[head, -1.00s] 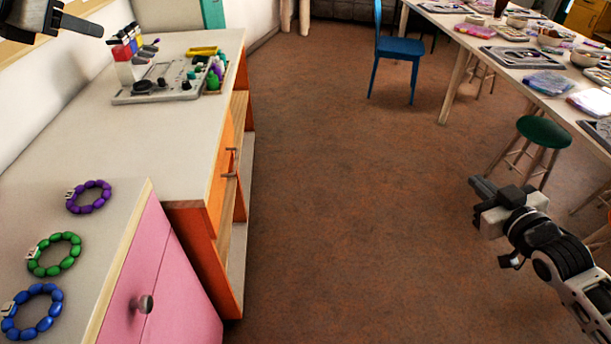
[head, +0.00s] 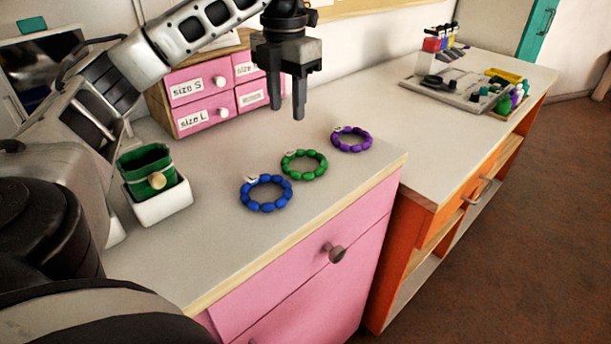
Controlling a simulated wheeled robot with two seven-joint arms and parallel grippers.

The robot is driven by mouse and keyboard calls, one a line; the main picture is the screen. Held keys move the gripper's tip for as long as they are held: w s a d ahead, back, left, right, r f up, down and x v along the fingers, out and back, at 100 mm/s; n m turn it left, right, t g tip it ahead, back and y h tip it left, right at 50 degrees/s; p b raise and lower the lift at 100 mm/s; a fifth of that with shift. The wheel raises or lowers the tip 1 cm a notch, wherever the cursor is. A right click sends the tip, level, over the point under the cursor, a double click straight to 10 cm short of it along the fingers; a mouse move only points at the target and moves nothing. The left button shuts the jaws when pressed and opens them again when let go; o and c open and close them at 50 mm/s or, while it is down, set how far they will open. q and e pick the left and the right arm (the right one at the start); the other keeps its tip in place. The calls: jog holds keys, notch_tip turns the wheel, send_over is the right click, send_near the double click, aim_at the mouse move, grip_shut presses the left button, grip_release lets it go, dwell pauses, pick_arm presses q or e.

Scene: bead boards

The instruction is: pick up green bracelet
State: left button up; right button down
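The green bracelet (head: 304,164) lies flat on the pale top of the pink cabinet (head: 240,246). It is a ring of green beads with a small white tag. It lies between the blue bracelet (head: 266,193), nearer me, and the purple bracelet (head: 351,139), farther off. My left gripper (head: 287,112) points down above the cabinet top, higher in the picture than the green bracelet and apart from it. Its two fingers are spread with nothing between them. My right gripper is not in the head view now.
Small pink drawers (head: 203,96) marked by size stand behind the gripper. A white box (head: 160,205) with a green container (head: 146,166) stands at the left. A grey tray (head: 455,88) with bottles is on the adjoining counter. The cabinet top around the bracelets is clear.

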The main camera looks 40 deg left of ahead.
aim_at(290, 152)
pick_arm(q)
notch_tip(290, 152, down, 9)
jog(key=shift+f, duration=0.2)
dwell(0.3)
jog(key=shift+d, duration=0.1)
grip_shut()
